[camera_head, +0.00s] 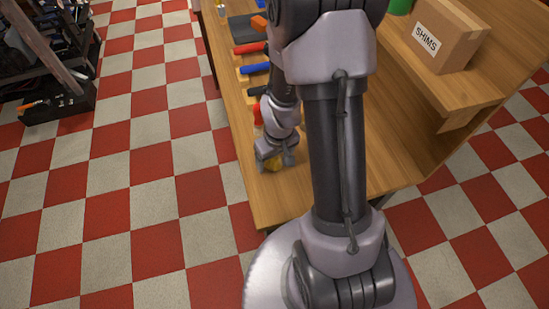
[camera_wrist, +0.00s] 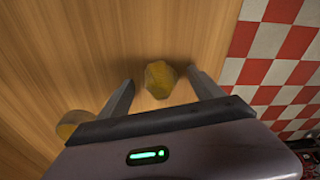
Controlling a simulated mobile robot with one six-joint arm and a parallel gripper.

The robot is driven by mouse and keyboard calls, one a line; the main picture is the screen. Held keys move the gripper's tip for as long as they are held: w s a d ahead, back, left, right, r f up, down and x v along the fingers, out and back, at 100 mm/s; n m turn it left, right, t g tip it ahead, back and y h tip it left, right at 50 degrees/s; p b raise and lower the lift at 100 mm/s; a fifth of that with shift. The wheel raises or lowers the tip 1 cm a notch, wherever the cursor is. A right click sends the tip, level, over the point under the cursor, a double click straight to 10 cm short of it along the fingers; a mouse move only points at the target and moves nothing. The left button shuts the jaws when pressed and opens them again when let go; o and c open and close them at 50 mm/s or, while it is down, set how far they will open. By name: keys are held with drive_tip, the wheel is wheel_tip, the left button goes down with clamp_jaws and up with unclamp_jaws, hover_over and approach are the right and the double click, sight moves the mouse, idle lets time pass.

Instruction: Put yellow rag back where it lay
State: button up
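A yellow-brown crumpled lump (camera_wrist: 159,79), which looks like the yellow rag, lies on the wooden bench between the fingertips of my gripper (camera_wrist: 159,77). The fingers are open, with a gap on each side of it. A second, similar yellow-brown lump (camera_wrist: 73,123) lies to the left, partly hidden behind my gripper; I cannot tell which lump is the task's rag. In the head view, my gripper (camera_head: 276,162) is low over the bench's near left corner, with a bit of yellow (camera_head: 272,164) showing at its fingers.
The wooden bench (camera_head: 283,204) ends close to my gripper, with checkered floor (camera_head: 150,200) beyond. Red (camera_head: 249,47) and blue (camera_head: 256,68) items lie farther along the bench. A SHIMS box (camera_head: 432,35) stands on a shelf at right. A dark rack (camera_head: 60,60) stands at upper left.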

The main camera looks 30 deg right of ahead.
wheel_tip(320, 180, up, 12)
drive_tip(key=s+p, duration=0.1)
drive_tip(key=p, duration=0.4)
wheel_tip(320, 180, up, 12)
drive_tip(key=m+t, duration=0.2)
hover_over(277, 160)
drive_tip(key=a, duration=0.6)
drive_tip(key=s+a+r+m+t+y, duration=0.2)
drive_tip(key=s+a+r, duration=0.6)
drive_tip(key=s+r, duration=0.1)
drive_tip(key=shift+s+a+r, duration=0.25)
drive_tip(key=shift+a+r, duration=0.05)
drive_tip(key=shift+r, duration=0.4)
wheel_tip(277, 160, down, 9)
drive_tip(key=b, duration=0.8)
drive_tip(key=shift+r, duration=0.15)
